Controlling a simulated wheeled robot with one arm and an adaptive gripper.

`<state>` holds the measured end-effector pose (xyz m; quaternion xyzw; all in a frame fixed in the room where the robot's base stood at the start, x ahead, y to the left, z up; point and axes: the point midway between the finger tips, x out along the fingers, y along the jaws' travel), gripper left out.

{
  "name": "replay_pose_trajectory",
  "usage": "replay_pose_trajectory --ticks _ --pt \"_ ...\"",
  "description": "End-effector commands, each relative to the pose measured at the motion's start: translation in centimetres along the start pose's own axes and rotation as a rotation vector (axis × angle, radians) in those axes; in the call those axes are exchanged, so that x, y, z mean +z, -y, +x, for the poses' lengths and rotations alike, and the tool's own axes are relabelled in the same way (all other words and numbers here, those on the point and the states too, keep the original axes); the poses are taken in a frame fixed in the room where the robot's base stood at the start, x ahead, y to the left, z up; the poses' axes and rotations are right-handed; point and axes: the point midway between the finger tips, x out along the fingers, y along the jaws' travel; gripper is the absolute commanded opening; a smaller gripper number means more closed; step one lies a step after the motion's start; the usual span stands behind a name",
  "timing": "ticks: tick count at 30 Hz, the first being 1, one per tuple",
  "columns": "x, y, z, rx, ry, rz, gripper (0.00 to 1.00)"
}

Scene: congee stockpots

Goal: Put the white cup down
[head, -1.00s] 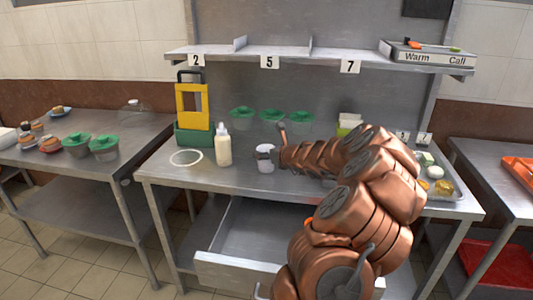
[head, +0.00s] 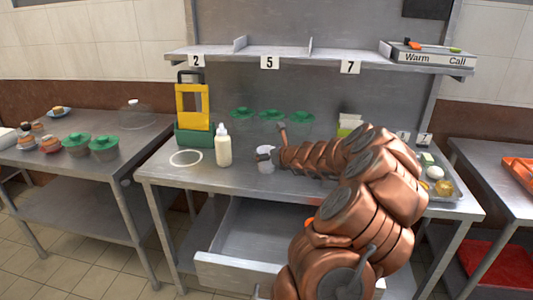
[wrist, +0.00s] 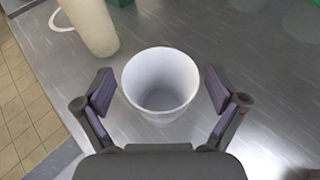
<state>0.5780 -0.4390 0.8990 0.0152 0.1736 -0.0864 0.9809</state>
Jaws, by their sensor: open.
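The white cup (wrist: 160,84) stands upright on the steel table and is empty inside in the wrist view. It also shows in the head view (head: 265,163), partly covered by my gripper. My gripper (wrist: 160,88) is open, with one finger on each side of the cup. Gaps show between both fingers and the cup wall. In the head view my gripper (head: 268,154) is at the cup, and my copper arm reaches in from the right.
A cream squeeze bottle (head: 223,147) stands left of the cup, near a white ring (head: 186,158). Green-lidded containers (head: 272,116) stand behind. An open drawer (head: 245,235) juts out below the front edge. A tray of food (head: 445,190) is at the right.

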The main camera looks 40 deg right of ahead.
Motion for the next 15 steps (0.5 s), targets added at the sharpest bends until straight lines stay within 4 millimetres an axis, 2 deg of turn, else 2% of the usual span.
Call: replay_pose_trajectory --ticks 15 --pt "0.1 0.1 -7.9 -0.002 0.002 0.001 0.95"
